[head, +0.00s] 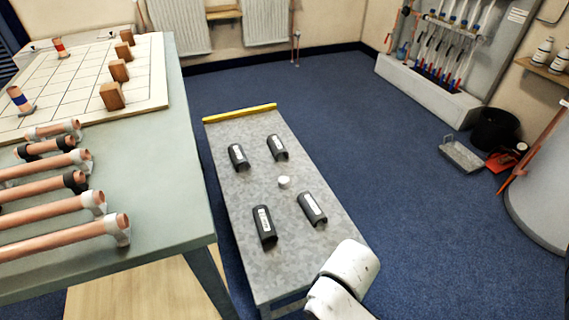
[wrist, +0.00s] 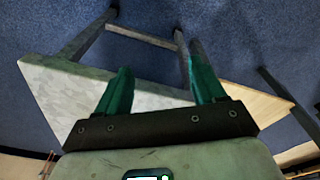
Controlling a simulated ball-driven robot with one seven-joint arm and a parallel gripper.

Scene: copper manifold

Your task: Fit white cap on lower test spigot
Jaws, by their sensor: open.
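A small white cap (head: 284,182) sits on the speckled grey bench (head: 250,275), near its middle among dark curved pieces. My gripper (wrist: 160,64) shows in the wrist view with two green fingers apart and nothing between them. A pale tabletop edge (wrist: 60,85), legs and blue floor lie beyond the fingers. The gripper itself does not show in the head view; only a white part of my arm does, by the bench's near right corner. The cap is not visible in the wrist view. I cannot pick out the lower test spigot with certainty.
Several dark curved pieces (head: 264,224) lie around the cap, and a yellow strip (head: 240,113) edges the bench's far end. A green table (head: 160,190) with copper pipes (head: 60,235) stands left. Blue floor (head: 400,190) is open to the right.

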